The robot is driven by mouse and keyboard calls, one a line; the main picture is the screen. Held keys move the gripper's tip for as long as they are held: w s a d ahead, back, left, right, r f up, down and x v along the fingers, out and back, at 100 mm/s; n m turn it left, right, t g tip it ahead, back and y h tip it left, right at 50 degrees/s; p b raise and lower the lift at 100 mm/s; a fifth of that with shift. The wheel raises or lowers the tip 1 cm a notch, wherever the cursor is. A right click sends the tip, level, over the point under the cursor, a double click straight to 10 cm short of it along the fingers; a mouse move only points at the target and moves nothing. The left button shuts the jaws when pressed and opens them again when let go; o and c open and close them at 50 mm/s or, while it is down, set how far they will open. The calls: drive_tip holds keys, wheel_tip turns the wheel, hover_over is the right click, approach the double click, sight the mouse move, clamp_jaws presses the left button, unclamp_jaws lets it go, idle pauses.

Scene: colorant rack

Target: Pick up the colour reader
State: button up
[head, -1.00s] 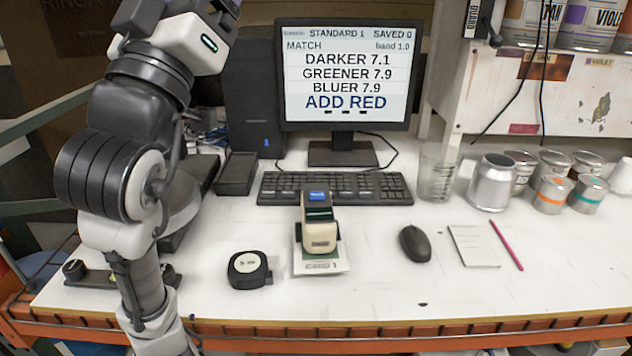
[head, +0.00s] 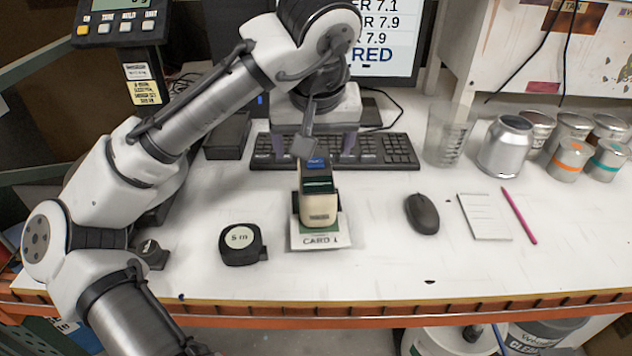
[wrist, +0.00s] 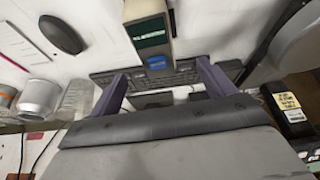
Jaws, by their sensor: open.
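The colour reader (head: 318,205) is a cream block with a dark green screen and a blue button on top. It stands on a white card marked CARD 1 (head: 322,241) at the middle of the bench. It also shows in the wrist view (wrist: 150,28), beyond and between the finger tips. My gripper (head: 315,148) is over the keyboard, just behind and above the reader. Its two purple fingers are spread wide, with nothing between them in the wrist view (wrist: 160,80). The fingers look apart from the reader.
A keyboard (head: 385,151) and a monitor (head: 405,25) stand behind. A tape measure (head: 241,245) lies left of the reader; a mouse (head: 422,214), notepad (head: 485,216) and pink pencil (head: 519,216) lie right. A glass beaker (head: 447,140) and several cans stand at back right. The front bench is clear.

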sight(313, 168)
drive_tip(key=x, duration=0.6)
drive_tip(key=shift+s+d+p+x, duration=0.15)
drive_tip(key=shift+p+x, duration=0.1)
drive_tip(key=shift+x, duration=0.6)
drive_tip(key=shift+d+p+x, duration=0.1)
drive_tip(key=shift+p+x, duration=0.15)
drive_tip(key=shift+x, duration=0.65)
drive_tip(key=shift+s+d+p+x, duration=0.15)
drive_tip(key=shift+p+x, duration=0.1)
drive_tip(key=shift+x, duration=0.6)
drive_tip(key=c, duration=1.7)
